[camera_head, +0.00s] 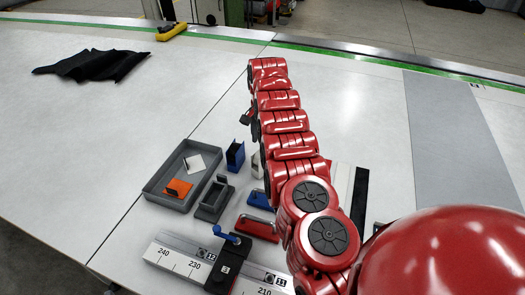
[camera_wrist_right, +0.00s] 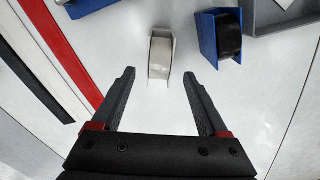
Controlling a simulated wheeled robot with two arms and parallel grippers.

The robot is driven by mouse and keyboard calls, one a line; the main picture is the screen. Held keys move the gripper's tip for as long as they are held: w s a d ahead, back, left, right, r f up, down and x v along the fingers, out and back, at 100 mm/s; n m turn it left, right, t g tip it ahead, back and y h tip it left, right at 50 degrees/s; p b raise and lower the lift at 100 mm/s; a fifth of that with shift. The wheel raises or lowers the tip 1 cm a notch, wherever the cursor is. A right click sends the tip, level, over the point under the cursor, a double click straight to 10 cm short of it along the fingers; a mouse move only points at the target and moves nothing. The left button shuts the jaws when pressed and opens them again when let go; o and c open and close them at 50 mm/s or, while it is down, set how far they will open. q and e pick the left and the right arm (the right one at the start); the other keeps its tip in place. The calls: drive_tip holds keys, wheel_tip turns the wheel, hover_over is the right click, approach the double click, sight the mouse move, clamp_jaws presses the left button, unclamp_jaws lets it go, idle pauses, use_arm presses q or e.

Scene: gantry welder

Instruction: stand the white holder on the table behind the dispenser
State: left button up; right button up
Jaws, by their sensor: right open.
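The white holder (camera_wrist_right: 160,52) is on the table just beyond my right fingertips in the right wrist view, lined up with the gap between them and apart from both. In the head view, a sliver of it (camera_head: 256,166) shows beside my red arm, which hides the rest. My right gripper (camera_wrist_right: 158,78) is open and empty. A dark grey piece with an upright post (camera_head: 214,200), perhaps the dispenser, stands left of the holder in the head view. My left gripper is not in view.
A blue holder (camera_wrist_right: 220,35) with a black insert stands close to the white one. A grey tray (camera_head: 150,188) holds an orange piece and a white piece. A numbered rail (camera_head: 180,262) with a blue lever lies in front. The table's far left is mostly clear, with a black cloth (camera_head: 92,65).

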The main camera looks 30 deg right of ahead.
wheel_tip(320, 180, up, 6)
drive_tip(key=shift+r, duration=0.25)
drive_tip(key=shift+p, duration=0.3)
